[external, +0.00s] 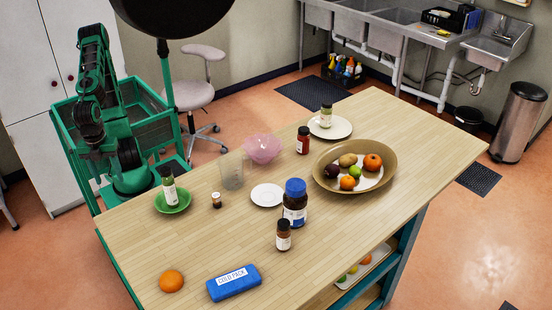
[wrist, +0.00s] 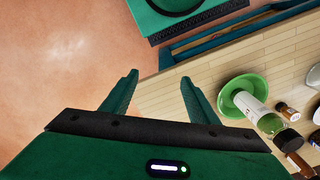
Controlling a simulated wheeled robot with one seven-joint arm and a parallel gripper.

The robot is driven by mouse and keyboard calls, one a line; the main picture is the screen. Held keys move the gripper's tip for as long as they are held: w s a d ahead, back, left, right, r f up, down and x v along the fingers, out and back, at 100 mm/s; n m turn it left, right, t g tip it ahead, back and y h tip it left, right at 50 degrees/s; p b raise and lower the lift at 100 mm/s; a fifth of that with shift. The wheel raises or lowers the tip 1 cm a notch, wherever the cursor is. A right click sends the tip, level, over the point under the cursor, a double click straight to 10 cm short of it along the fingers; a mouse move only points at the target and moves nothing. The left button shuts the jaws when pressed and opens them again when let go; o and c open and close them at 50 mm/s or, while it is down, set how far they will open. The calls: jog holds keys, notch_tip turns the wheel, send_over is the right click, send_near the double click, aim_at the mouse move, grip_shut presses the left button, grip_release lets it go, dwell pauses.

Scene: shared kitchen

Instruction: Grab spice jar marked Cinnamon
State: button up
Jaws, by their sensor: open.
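Several labelled jars stand on the wooden table, with labels too small to read, so I cannot tell which is marked Cinnamon. A dark-capped jar (external: 169,188) stands on a green plate; it also shows in the wrist view (wrist: 248,108). A brown jar (external: 283,236) stands near the front edge. A red-brown jar (external: 303,141) stands by the bowl. A green-labelled jar (external: 326,117) stands on a white plate. A small bottle (external: 216,201) stands right of the green plate. My gripper (wrist: 160,78) is open and empty, left of the green plate in the wrist view.
A large blue-capped jar (external: 294,208), measuring cup (external: 232,172), pink bowl (external: 263,149) and white saucer (external: 267,195) crowd the table's middle. A fruit bowl (external: 327,181) is at right. A cold pack (external: 234,284) and orange (external: 171,281) lie in front. The table's far right is clear.

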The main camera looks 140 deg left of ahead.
notch_tip(320, 180, up, 6)
jog(key=w+f+m+t, duration=0.2)
jog(key=w+f, duration=0.1)
jog(key=w, duration=1.2)
jog(key=m+t+y, duration=0.8)
jog(key=m+y, duration=0.3)
jog(key=m, duration=0.2)
send_near(284, 236)
notch_tip(284, 236, up, 4)
jog(key=s+a, duration=0.2)
notch_tip(284, 236, up, 3)
jog(key=w+a+m+t+y, duration=0.1)
jog(key=w+m+t+y, duration=0.1)
jog(key=m, duration=0.3)
jog(key=f, duration=1)
jog(key=shift+w+a+f, duration=0.2)
jog(key=shift+a+f, duration=0.05)
jog(key=shift+f, duration=0.1)
jog(key=x, duration=1)
jog(key=shift+w+a, duration=0.25)
